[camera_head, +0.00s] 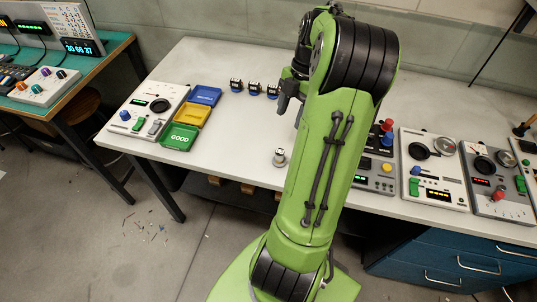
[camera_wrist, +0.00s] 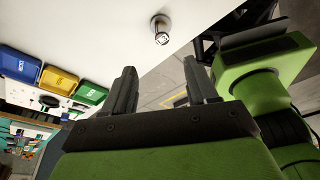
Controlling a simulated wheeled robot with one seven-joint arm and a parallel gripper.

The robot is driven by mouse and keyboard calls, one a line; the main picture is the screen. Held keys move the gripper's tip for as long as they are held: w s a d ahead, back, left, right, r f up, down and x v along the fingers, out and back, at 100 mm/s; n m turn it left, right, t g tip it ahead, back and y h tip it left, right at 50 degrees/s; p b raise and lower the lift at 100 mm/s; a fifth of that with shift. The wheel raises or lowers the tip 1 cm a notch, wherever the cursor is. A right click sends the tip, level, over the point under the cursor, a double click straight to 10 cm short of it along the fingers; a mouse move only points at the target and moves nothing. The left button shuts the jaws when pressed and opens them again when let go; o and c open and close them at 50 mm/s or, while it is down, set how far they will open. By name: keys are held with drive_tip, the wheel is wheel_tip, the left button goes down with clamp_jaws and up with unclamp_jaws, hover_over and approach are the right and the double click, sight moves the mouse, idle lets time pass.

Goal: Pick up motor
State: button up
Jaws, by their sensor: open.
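A small silver cylinder that looks like the motor (camera_head: 279,157) stands on the white bench near its front edge. In the wrist view the motor (camera_wrist: 160,30) is at the top centre, beyond my fingertips and apart from them. My gripper (camera_head: 290,103) is over the bench, above and behind the motor in the head view. In the wrist view my gripper (camera_wrist: 160,66) has its two dark fingers spread, with nothing between them. My green arm hides part of the bench to the right of the motor.
Blue (camera_head: 205,95), yellow (camera_head: 192,115) and green (camera_head: 179,137) trays stand at the left, beside a control panel (camera_head: 149,110). Three small blue-based parts (camera_head: 254,88) stand in a row behind. Several instrument panels (camera_head: 433,168) fill the right. The bench around the motor is clear.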

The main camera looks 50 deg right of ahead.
sight(280, 151)
drive_tip(key=b+x, duration=0.2)
drive_tip(key=x, duration=0.5)
drive_tip(key=b+x, duration=0.2)
drive_tip(key=x, duration=0.5)
drive_tip(key=shift+s+f, duration=0.15)
drive_tip(key=shift+s, duration=0.05)
clamp_jaws()
